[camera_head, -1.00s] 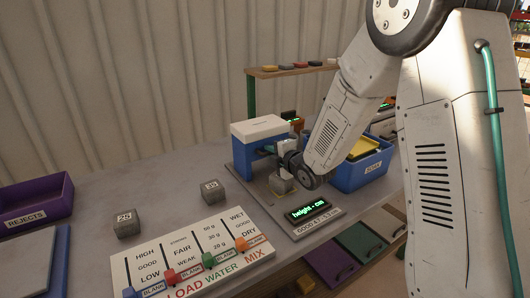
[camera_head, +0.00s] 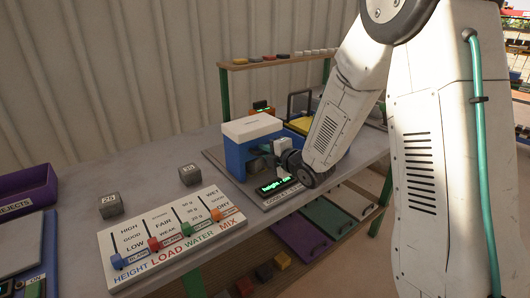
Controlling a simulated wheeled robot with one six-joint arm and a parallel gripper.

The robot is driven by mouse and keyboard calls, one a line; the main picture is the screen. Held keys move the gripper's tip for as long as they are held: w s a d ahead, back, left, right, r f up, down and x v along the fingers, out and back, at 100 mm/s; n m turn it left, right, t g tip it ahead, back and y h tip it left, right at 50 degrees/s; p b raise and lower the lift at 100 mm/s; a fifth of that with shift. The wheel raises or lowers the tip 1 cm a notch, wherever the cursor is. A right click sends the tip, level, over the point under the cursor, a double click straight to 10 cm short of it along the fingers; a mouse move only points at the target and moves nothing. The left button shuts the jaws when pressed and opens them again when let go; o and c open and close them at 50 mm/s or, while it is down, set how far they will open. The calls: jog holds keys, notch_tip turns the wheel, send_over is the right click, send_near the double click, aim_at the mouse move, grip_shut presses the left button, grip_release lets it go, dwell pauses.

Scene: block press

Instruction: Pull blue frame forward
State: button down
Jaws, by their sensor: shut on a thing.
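The blue frame (camera_head: 235,158) has a thick white top (camera_head: 251,127). It stands upright on a grey base plate (camera_head: 216,154), close behind the lit green display (camera_head: 276,186). My gripper (camera_head: 270,152) is at the front right side of the frame, below the white top, and is shut on the frame. The fingertips are small and partly hidden by my wrist, so the exact grip point is unclear. No block shows under the frame from this view.
A slider board (camera_head: 170,238) lies in front left, with two grey blocks, (camera_head: 111,205) and (camera_head: 190,175), behind it. A purple rejects bin (camera_head: 25,190) is at far left. A shelf (camera_head: 275,62) stands behind.

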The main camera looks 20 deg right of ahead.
jog(key=shift+s+d+f, duration=0.1)
jog(key=shift+s+f, duration=0.05)
jog(key=c, duration=1.8)
grip_release()
jog(key=shift+s+d, duration=0.1)
jog(key=shift+a, duration=0.2)
jog(key=v, duration=0.7)
jog(key=shift+s+d+r, duration=0.15)
jog(key=shift+s+r, duration=0.05)
jog(key=shift+s, duration=0.1)
